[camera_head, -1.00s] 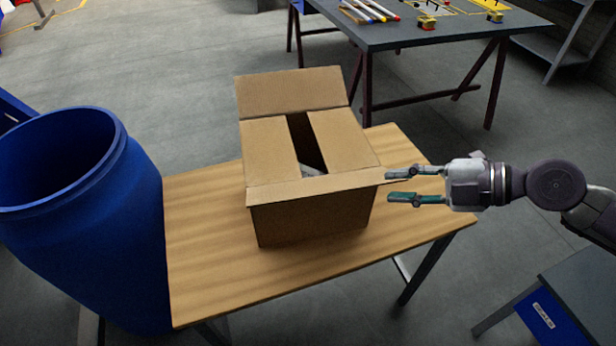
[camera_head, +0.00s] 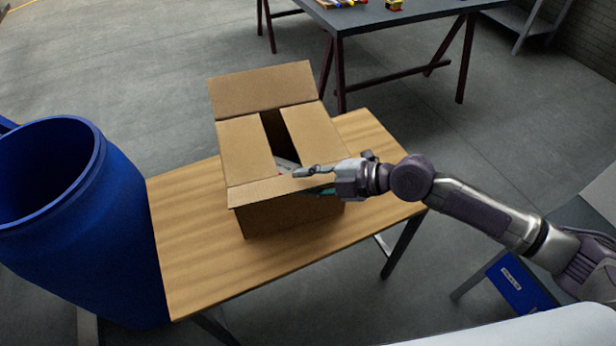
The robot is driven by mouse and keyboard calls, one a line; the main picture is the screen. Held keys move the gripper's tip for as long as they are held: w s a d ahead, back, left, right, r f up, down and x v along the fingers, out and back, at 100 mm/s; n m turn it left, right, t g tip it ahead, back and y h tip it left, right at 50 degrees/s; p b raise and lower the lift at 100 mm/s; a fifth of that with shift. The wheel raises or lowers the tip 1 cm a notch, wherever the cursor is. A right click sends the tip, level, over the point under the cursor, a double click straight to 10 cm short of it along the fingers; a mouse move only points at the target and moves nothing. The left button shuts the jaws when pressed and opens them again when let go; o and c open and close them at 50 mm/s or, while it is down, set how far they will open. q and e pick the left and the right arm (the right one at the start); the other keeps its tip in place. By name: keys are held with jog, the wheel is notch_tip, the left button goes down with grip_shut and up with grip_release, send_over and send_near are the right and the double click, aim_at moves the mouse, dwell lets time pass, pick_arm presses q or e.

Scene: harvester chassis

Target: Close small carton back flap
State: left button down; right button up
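The small brown carton (camera_head: 290,216) stands on a wooden table. Its back flap (camera_head: 262,89) stands up, tilted backward. The left flap (camera_head: 245,150) and right flap (camera_head: 312,137) are folded inward with a dark gap between them. The front flap (camera_head: 262,191) sticks out toward me. Something pale shows inside through the gap. My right gripper (camera_head: 308,181) is at the carton's front right corner, fingers apart. Its upper finger lies over the front flap; the lower, greenish finger is partly hidden near the flap's edge. I cannot tell whether they touch it. My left gripper is not in view.
The wooden table (camera_head: 190,250) has bare surface around the carton. A blue barrel (camera_head: 75,255) stands close at its left. A dark workbench (camera_head: 400,18) with tools is behind. A blue-fronted item (camera_head: 520,285) is at lower right.

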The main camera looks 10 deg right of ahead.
aim_at(304, 179)
grip_shut()
jog(key=shift+r, duration=0.15)
dwell(0.4)
jog(key=w+r+m+g, duration=0.1)
jog(key=w+r+m+g+h, duration=0.1)
jog(key=shift+w+a+r+g+h, duration=0.2)
jog(key=shift+a+g+h, duration=0.1)
jog(key=shift+g, duration=0.1)
jog(key=shift+w+a+r+m+g+h+p, duration=0.15)
jog(key=shift+w+m+g+p, duration=0.1)
jog(key=shift+w+g, duration=0.15)
jog(key=shift+w+d+r+m+g+h+p, duration=0.15)
jog(key=shift+w+m+g, duration=0.1)
jog(key=shift+w+g, duration=0.15)
jog(key=shift+w+a+g, duration=0.15)
jog(key=shift+g, duration=0.15)
jog(key=shift+f, duration=0.1)
